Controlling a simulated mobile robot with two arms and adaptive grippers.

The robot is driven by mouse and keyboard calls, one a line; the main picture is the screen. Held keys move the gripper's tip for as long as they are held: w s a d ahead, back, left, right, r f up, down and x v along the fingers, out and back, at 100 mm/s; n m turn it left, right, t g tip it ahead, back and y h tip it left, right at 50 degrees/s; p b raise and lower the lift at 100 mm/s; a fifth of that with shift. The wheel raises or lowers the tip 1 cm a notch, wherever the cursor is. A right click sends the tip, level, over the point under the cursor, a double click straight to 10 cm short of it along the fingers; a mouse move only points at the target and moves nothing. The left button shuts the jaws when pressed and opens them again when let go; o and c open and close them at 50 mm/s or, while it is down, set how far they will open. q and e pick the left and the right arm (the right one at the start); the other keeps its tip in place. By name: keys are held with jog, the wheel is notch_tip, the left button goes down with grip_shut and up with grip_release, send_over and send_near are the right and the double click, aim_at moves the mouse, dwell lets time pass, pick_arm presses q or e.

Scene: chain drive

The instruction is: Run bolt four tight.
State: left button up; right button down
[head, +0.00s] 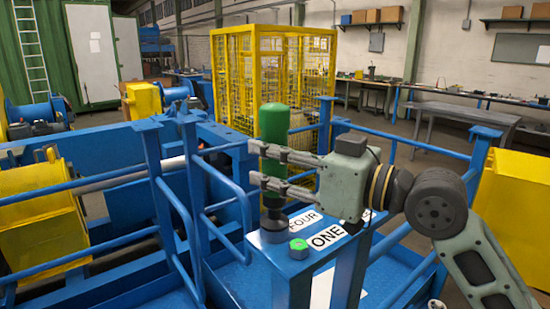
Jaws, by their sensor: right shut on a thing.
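A green upright tool (272,127) with a dark lower end (273,218) stands over the top of a blue stand (270,262). My right gripper (258,163) reaches in from the right and is shut on the green tool. The tool's dark foot comes down beside the "FOUR" label (305,222). Bolt four itself cannot be seen; the tool's foot covers that spot. A green bolt head (298,248) sits apart from the tool, next to the "ONE" label (327,236). My left gripper is not in view.
Blue rails (165,195) run left of the stand. Yellow guards stand at left (45,215) and far right (515,205). A yellow mesh cage (275,75) is behind the tool. A grey bench (455,115) stands at the back right.

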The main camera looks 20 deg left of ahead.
aim_at(288, 122)
jog(key=shift+r+p, duration=2.6)
jog(key=shift+r, duration=0.9)
jog(key=shift+f, duration=0.1)
